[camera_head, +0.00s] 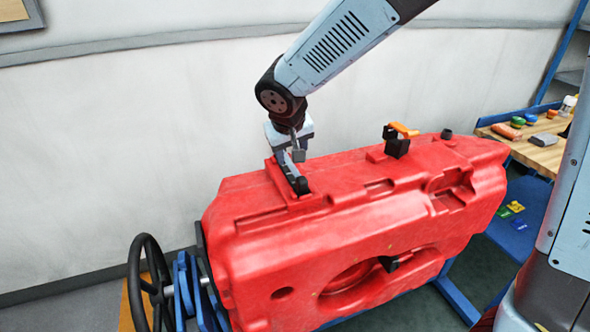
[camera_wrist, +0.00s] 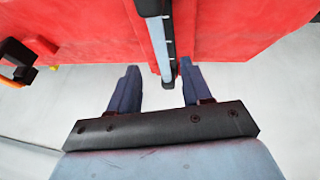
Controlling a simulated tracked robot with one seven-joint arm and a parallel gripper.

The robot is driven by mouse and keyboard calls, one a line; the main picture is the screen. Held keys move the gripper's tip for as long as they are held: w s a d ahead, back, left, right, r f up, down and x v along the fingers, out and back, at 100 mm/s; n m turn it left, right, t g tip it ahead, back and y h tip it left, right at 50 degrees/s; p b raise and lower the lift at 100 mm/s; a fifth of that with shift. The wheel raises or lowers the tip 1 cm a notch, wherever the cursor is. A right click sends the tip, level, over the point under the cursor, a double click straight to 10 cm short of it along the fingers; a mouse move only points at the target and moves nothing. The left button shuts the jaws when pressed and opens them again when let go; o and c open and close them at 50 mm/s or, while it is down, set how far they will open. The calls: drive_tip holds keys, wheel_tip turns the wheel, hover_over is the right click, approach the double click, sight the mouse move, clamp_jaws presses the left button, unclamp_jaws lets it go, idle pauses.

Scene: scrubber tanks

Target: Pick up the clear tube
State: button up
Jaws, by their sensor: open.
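The clear tube (camera_head: 287,166) looks pale blue-grey with black fittings and lies along a raised part at the upper left of the red tank (camera_head: 350,215). In the wrist view the tube (camera_wrist: 158,42) runs from the top edge down to a black end close to the right finger. My gripper (camera_head: 292,153) is over the tube and hides part of it in the head view. In the wrist view my gripper (camera_wrist: 158,72) is open, with the tube's near end in the gap between the fingers. I see no finger closed on the tube.
An orange and black valve (camera_head: 399,137) and a black cap (camera_head: 446,134) stand on top of the tank, right of my gripper. A black handwheel (camera_head: 150,285) is at lower left. A wooden bench (camera_head: 535,152) with small items is at right. A pale wall is behind.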

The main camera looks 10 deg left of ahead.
sight(291, 163)
drive_tip(key=shift+x, duration=2.55)
drive_tip(key=shift+a, duration=0.1)
drive_tip(key=shift+c, duration=0.3)
clamp_jaws()
